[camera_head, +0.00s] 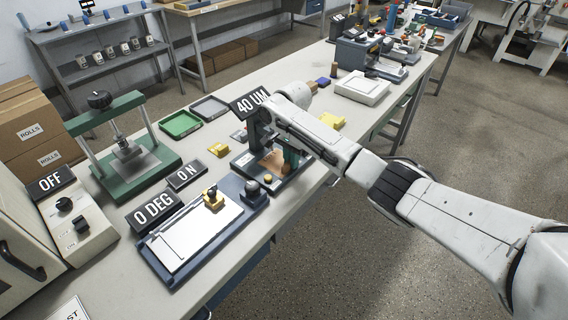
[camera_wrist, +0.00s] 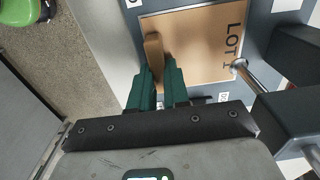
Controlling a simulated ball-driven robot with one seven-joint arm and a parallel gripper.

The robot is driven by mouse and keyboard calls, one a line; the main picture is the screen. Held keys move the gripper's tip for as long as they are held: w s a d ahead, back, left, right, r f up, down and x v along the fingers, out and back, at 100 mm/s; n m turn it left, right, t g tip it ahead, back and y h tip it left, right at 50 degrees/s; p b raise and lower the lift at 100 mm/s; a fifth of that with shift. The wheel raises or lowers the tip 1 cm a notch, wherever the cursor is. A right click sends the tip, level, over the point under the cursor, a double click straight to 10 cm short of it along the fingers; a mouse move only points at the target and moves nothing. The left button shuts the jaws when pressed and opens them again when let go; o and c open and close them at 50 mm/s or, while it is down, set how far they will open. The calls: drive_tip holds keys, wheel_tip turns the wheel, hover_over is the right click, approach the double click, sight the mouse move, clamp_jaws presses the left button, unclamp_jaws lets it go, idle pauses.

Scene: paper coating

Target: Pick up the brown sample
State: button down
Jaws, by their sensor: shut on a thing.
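The brown sample (camera_wrist: 200,45) is a flat brown sheet marked "LOT 1" in the wrist view. It lies on a dark grey-blue plate with a pale border. A raised brown strip (camera_wrist: 153,58) at its left edge stands between the two green fingers of my gripper (camera_wrist: 157,85), which are shut on it. Whether strip and sheet are one piece I cannot tell. In the camera_head view my gripper (camera_head: 290,157) reaches down at the brown sample (camera_head: 272,163) on the device with the "40 UM" sign (camera_head: 249,103). The fingers partly hide the sheet's edge.
A metal rod and dark block (camera_wrist: 290,120) stand close to the sheet's right side. On the bench are a blue plate device (camera_head: 190,232), a green press (camera_head: 132,165), a green tray (camera_head: 180,124), a yellow item (camera_head: 332,121) and a white box (camera_head: 361,88). Open floor lies right of the bench.

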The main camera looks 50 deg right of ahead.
drive_tip(key=shift+r, duration=0.1)
drive_tip(key=shift+r, duration=0.5)
drive_tip(key=s+d+p, duration=0.1)
drive_tip(key=s+p, duration=0.2)
drive_tip(key=s, duration=1.4)
drive_tip(key=w, duration=0.7)
drive_tip(key=shift+f, duration=0.25)
drive_tip(key=shift+a, duration=0.1)
wheel_tip(320, 180, up, 6)
drive_tip(key=p, duration=0.6)
idle(0.4)
